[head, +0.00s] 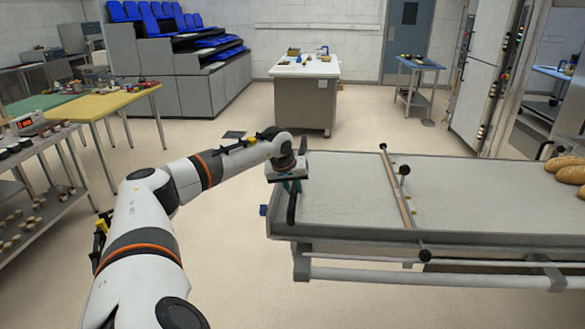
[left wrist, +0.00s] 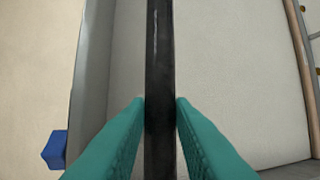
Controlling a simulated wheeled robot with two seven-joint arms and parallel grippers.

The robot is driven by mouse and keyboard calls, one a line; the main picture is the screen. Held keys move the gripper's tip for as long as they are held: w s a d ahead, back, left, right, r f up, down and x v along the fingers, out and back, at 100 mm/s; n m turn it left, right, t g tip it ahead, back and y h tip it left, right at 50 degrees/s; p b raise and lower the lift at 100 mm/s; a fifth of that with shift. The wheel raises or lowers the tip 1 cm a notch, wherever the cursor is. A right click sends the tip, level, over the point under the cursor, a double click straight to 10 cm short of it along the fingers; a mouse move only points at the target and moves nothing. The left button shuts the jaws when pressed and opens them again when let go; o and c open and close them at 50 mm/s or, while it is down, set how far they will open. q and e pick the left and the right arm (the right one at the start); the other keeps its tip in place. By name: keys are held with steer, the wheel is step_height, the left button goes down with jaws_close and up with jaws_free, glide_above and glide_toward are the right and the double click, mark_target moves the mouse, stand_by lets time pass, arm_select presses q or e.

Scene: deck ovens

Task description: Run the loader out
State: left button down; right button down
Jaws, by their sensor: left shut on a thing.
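The loader (head: 340,195) is a long flat bed with a light grey belt and a metal frame, at the right in the head view. A black handle bar (head: 292,207) stands at its left end. My left gripper (head: 291,186) is at that end, shut on the handle. In the left wrist view the teal fingers (left wrist: 160,125) lie on both sides of the black handle (left wrist: 160,60), and the loader's belt (left wrist: 225,60) shows behind it. My right gripper is not in view.
Loaves (head: 567,170) lie on the loader's right end. A wooden crossbar (head: 397,190) with black knobs spans the bed. A steel oven front (head: 478,90) stands behind right. A yellow table (head: 90,105) and a rack (head: 40,165) stand left.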

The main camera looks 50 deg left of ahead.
arm_select(q)
steer(key=shift+s+a+r, duration=0.1)
steer(key=shift+a+r, duration=0.05)
steer(key=shift+a, duration=0.05)
steer(key=c, duration=1.4)
jaws_free()
steer(key=shift+o, duration=0.7)
steer(key=shift+s+a, duration=0.1)
steer(key=shift+s, duration=0.1)
steer(key=shift+r, duration=0.1)
steer(key=b+v, duration=0.2)
steer(key=v, duration=0.9)
steer(key=shift+s+r+b, duration=0.2)
steer(key=shift+r+b, duration=0.1)
steer(key=shift+b, duration=0.1)
